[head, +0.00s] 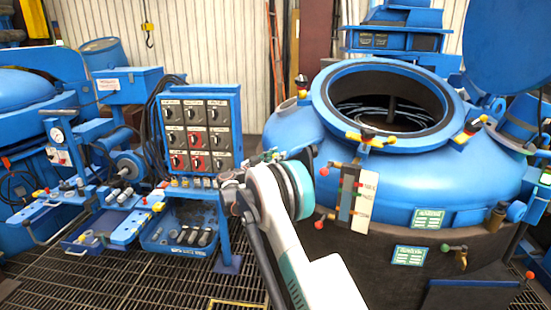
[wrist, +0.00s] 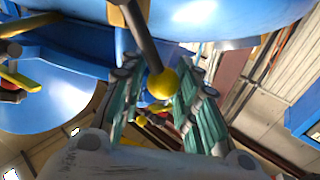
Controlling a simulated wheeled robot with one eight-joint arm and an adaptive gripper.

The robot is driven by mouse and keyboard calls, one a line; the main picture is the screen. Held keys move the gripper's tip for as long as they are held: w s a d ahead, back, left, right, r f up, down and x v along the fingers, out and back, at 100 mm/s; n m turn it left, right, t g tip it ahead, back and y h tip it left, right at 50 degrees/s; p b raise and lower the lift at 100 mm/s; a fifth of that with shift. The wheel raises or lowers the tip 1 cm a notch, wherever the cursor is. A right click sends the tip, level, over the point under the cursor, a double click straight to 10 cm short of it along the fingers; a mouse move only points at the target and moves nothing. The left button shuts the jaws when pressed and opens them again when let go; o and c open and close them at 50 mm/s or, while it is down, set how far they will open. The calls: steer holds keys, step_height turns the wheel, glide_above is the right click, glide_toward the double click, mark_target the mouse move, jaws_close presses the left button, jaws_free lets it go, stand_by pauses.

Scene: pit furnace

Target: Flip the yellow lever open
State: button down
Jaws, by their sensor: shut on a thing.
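The yellow lever shows in the wrist view as a dark rod ending in a yellow ball knob (wrist: 162,84). My gripper (wrist: 158,80) has its two teal fingers on either side of this knob and is shut on it. The exact contact is hard to see. The rod runs from the knob up to the top left of the wrist view.
The large blue furnace (head: 310,135) with its open round mouth stands at the right. Yellow clamps (head: 365,137) and small knobs sit around its rim. A blue switch panel (head: 200,136) and a blue bench with fittings stand at the left. Grating floor (head: 140,285) lies in front.

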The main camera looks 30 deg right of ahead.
steer(key=shift+f, duration=0.15)
steer(key=c, duration=1.2)
jaws_free()
steer(key=shift+w+f, duration=0.1)
